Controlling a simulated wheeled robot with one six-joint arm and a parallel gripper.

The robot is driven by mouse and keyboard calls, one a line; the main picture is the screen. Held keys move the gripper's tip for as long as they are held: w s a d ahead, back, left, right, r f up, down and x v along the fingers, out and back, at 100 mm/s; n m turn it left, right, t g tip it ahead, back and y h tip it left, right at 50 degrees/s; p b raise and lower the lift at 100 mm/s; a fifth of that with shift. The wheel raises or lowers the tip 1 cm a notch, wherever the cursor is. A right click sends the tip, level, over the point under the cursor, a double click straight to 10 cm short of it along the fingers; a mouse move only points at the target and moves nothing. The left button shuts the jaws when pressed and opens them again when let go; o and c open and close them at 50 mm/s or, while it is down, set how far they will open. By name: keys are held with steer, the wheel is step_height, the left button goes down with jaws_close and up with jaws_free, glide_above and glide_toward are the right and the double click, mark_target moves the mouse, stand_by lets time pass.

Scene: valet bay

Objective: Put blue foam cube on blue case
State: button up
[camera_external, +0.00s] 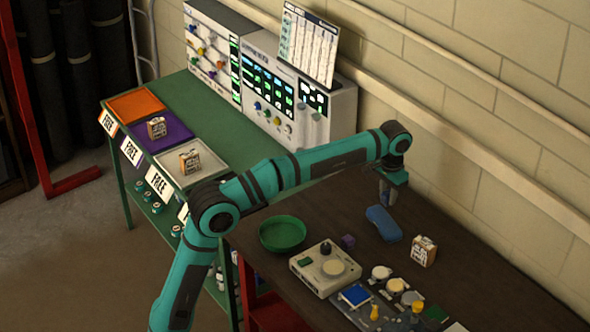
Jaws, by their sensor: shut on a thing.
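The blue case (383,223) is a long rounded case lying on the dark brown table, right of centre. My gripper (388,196) points down just above and behind the case's far end. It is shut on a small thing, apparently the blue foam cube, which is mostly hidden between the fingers. I cannot tell whether the held thing touches the case or table.
A control panel (385,304) is in front. Coloured trays (136,105) sit on the green bench, left. A wall runs behind.

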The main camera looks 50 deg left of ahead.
mark_target(388, 193)
steer(key=shift+f, duration=3.25)
steer(key=shift+f, duration=0.15)
steer(key=o, duration=0.9)
steer(key=shift+o, duration=0.2)
step_height(388, 193, up, 12)
steer(key=shift+f, duration=0.1)
steer(key=shift+r, duration=0.25)
steer(key=shift+s+r, duration=0.1)
